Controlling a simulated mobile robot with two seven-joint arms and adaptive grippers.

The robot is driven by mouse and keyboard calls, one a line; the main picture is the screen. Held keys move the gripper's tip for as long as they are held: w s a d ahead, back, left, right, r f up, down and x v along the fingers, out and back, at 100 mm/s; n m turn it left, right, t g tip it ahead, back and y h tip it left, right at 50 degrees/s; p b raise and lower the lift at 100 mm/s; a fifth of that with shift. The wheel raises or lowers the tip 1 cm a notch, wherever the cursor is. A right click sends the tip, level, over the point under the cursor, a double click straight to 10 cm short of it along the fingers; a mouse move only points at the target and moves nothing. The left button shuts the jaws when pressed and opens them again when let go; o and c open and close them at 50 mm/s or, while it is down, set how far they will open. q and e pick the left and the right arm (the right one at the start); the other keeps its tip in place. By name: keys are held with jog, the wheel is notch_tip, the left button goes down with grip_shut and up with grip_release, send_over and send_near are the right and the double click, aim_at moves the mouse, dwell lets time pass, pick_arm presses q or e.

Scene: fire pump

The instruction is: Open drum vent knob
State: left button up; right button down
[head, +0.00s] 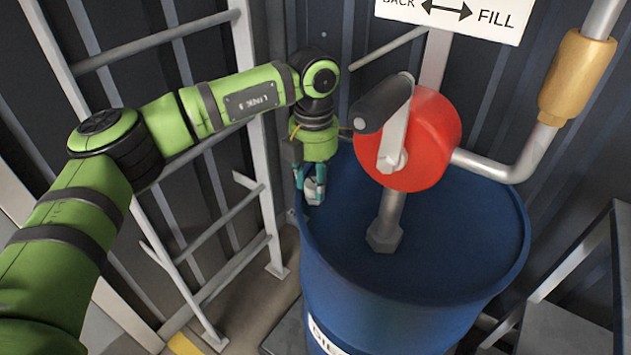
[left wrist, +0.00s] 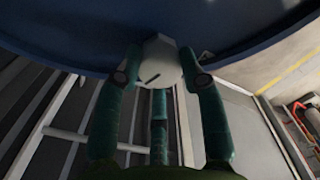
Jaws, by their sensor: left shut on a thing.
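The blue drum (head: 450,245) stands upright, with a red hand pump (head: 430,140) mounted on its lid. The vent knob (head: 316,191) is a small pale grey piece at the left edge of the drum top. My left gripper (head: 312,190) points down at it, with its teal fingers around it. In the left wrist view the knob (left wrist: 160,62) is faceted, with a dark line on its face, and my left gripper's fingers (left wrist: 163,70) press on it from both sides. The blue drum (left wrist: 100,30) fills the top of that view. My right gripper is in neither view.
A pale metal ladder frame (head: 255,130) stands left of the drum, close to my left arm. The pump's dark crank handle (head: 383,103) sticks out just right of my left gripper. A pipe with a tan grip (head: 577,77) rises at right. A "BACK/FILL" sign (head: 455,14) hangs above.

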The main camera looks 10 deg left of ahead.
aim_at(312, 185)
pick_arm(q)
jog(key=n, duration=0.2)
jog(key=shift+s+a+f+n+b, duration=0.1)
jog(key=shift+a+f+n+b, duration=0.1)
jog(key=shift+n+b, duration=0.15)
jog(key=shift+n, duration=1.15)
jog(key=shift+d+n, duration=0.1)
jog(key=shift+n, duration=0.3)
jog(key=shift+s+n, duration=0.1)
jog(key=shift+n, duration=0.2)
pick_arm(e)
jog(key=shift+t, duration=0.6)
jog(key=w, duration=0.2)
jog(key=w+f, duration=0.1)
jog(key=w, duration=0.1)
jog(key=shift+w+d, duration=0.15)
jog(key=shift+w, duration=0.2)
pick_arm(q)
jog(key=shift+b, duration=0.3)
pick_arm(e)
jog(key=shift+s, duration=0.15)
pick_arm(q)
jog(key=o, duration=1.1)
jog(key=shift+s, duration=0.1)
jog(key=shift+o, duration=0.2)
jog(key=shift+r, duration=0.15)
notch_tip(312, 185, up, 12)
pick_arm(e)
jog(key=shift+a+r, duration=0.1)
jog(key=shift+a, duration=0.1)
